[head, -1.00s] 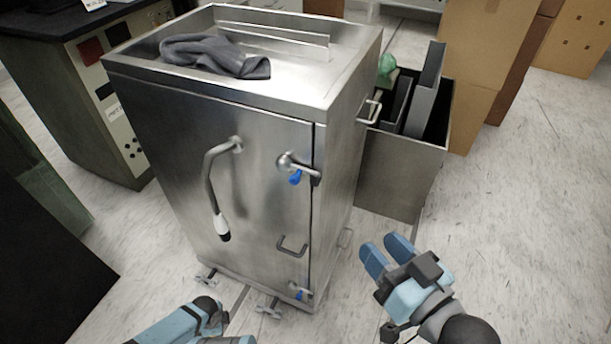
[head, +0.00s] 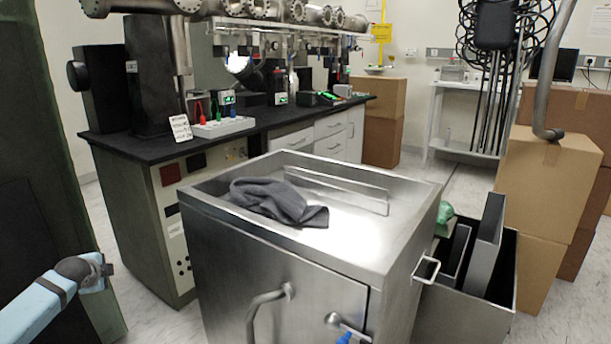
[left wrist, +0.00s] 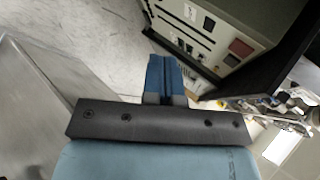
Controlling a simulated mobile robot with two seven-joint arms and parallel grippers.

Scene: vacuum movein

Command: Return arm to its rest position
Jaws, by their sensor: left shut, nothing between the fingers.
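My left arm (head: 50,300) comes in at the lower left of the head view, beside the metal cabinet and apart from it. Its gripper cannot be made out there. In the left wrist view my left gripper (left wrist: 166,80) shows its blue fingers together, with nothing between them. Pale floor and the lab bench front lie beyond the fingers. My right arm and gripper are not in view. The steel cabinet (head: 270,280) stands in the middle with a dark grey cloth (head: 278,203) on its recessed top.
A black-topped bench (head: 270,122) with equipment stands behind the cabinet. A metal bin (head: 462,315) holding panels and a green item is at its right. Cardboard boxes (head: 545,180) stack farther right. A dark panel (head: 60,150) rises at far left.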

